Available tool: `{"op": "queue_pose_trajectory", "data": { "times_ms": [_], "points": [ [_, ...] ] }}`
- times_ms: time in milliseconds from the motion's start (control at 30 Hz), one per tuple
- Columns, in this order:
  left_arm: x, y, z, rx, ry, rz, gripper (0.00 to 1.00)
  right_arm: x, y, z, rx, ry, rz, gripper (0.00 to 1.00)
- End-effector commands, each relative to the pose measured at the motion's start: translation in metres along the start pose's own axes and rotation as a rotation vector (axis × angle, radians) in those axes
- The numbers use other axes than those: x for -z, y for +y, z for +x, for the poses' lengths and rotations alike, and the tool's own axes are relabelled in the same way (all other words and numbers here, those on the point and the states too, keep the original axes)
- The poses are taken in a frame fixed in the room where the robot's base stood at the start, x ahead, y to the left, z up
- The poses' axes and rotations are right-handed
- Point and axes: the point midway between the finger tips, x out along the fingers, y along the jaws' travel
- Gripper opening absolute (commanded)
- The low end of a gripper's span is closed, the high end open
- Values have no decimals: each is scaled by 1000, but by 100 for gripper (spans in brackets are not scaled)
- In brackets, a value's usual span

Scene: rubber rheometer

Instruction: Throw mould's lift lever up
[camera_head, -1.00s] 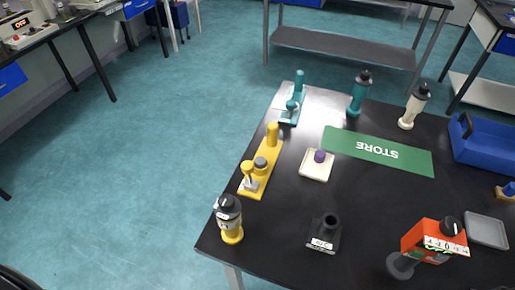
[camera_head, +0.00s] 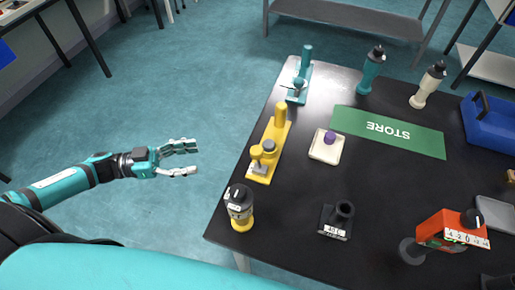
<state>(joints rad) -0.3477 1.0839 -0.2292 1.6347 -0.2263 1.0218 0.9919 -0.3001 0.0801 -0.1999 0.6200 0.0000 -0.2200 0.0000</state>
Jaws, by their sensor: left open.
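I cannot tell for certain which thing is the mould, and no lift lever stands out clearly. A yellow fixture (camera_head: 270,157) with an upright post and knobs stands near the table's left edge. A similar smaller teal fixture (camera_head: 299,83) stands behind it. My left gripper (camera_head: 197,161) is open and empty. It is over the floor, left of the table and apart from both fixtures, with its fingers pointing right. My right gripper is not in view.
The black table (camera_head: 290,215) holds a yellow-and-black bottle-shaped tool (camera_head: 240,210), a black socket stand (camera_head: 336,221), an orange device (camera_head: 449,231), a white pad (camera_head: 325,151) with a purple knob, a green STORE mat (camera_head: 425,142) and a blue crate (camera_head: 490,130). Floor left of it is clear.

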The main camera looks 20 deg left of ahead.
Motion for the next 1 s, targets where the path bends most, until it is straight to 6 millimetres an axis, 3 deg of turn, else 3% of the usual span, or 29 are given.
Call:
{"op": "queue_pose_trajectory", "data": {
  "times_ms": [267,800,1000],
  "points": [
    [7,3,35,-19,9,1,55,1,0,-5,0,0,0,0],
    [7,5,148,-16,8,0,55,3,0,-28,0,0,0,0],
    [6,5,170,-15,6,-1,55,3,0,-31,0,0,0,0]
  ]
}}
